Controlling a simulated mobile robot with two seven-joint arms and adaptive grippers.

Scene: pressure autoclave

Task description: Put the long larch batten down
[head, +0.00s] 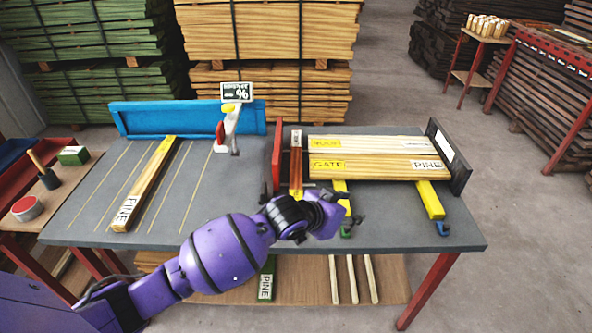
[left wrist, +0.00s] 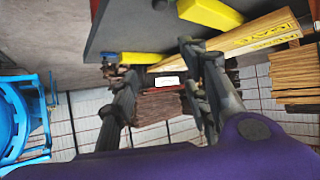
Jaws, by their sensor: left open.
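A reddish-brown batten (head: 296,165) with a small white label lies lengthwise on the table beside a red upright plate; the label is too small to read, so I cannot tell whether it is larch. My left gripper (head: 343,213) is open over the table's front part, close to the near end of that batten and a yellow support bar (head: 340,186). In the left wrist view the fingers (left wrist: 155,75) stand apart with no batten visible between them. My right gripper is not in view.
Pale boards (head: 365,166) marked ROOF, GATE and PINE lie across yellow bars against a dark end plate (head: 449,155). A PINE batten (head: 146,183) lies on the table's left part, near a blue fence (head: 185,116). The grey table (head: 215,185) is bare between them.

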